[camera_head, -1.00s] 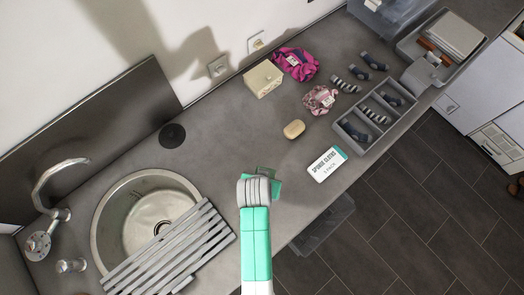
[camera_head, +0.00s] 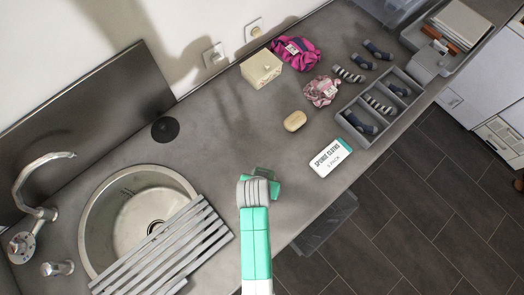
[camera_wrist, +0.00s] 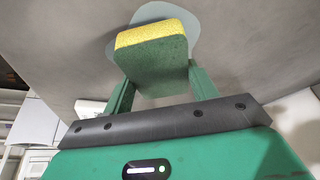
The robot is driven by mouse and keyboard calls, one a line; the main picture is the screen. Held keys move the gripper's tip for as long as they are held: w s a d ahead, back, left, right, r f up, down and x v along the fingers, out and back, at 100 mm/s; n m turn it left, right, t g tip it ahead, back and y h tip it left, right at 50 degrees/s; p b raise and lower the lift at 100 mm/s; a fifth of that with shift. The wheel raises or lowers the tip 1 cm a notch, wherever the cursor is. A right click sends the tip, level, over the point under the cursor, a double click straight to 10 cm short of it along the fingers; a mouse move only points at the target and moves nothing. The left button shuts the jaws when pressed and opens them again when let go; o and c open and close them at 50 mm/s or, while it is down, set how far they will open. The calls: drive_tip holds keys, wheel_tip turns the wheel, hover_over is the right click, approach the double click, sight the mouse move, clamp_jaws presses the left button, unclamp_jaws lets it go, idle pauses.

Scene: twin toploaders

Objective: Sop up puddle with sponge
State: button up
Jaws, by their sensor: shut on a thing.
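A yellow and dark green sponge (camera_wrist: 150,50) is in my gripper (camera_wrist: 160,85), seen in the wrist view. The two green fingers are shut on it, one on each side. A pale blue-grey puddle (camera_wrist: 188,22) shows on the grey surface around the sponge's far side. I cannot tell whether the sponge touches it. In the head view my gripper (camera_head: 264,184) is over the counter, right of the sink and below the soap. My arm hides most of what is under it there, and I cannot make out the puddle.
A round sink (camera_head: 105,225) with a slatted rack (camera_head: 190,245) lies left of my arm. A soap bar (camera_head: 295,121), a sponge cloth box (camera_head: 331,157) and a divided sock tray (camera_head: 366,138) lie to the right. The counter (camera_head: 225,130) above my gripper is clear.

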drive_tip(key=shift+f+b, duration=0.35)
drive_tip(key=shift+f, duration=0.3)
drive_tip(key=shift+s+d+r+p, duration=0.2)
drive_tip(key=shift+s+d+p, duration=0.35)
drive_tip(key=shift+s+p, duration=0.15)
drive_tip(key=shift+s+d+f+p, duration=0.1)
drive_tip(key=shift+s+d+p, duration=0.6)
drive_tip(key=shift+s+d, duration=0.45)
drive_tip(key=shift+a, duration=0.1)
drive_tip(key=shift+w+d+f, duration=0.15)
drive_tip(key=shift+w+d, duration=0.05)
drive_tip(key=shift+w, duration=0.3)
drive_tip(key=shift+w+d+b, duration=0.2)
drive_tip(key=shift+w+b, duration=0.05)
drive_tip(key=shift+w, duration=0.4)
drive_tip(key=shift+w+d+b, duration=0.25)
drive_tip(key=shift+w, duration=0.35)
drive_tip(key=shift+w+d+b, duration=0.2)
drive_tip(key=shift+w+b, duration=0.05)
drive_tip(key=shift+w, duration=0.4)
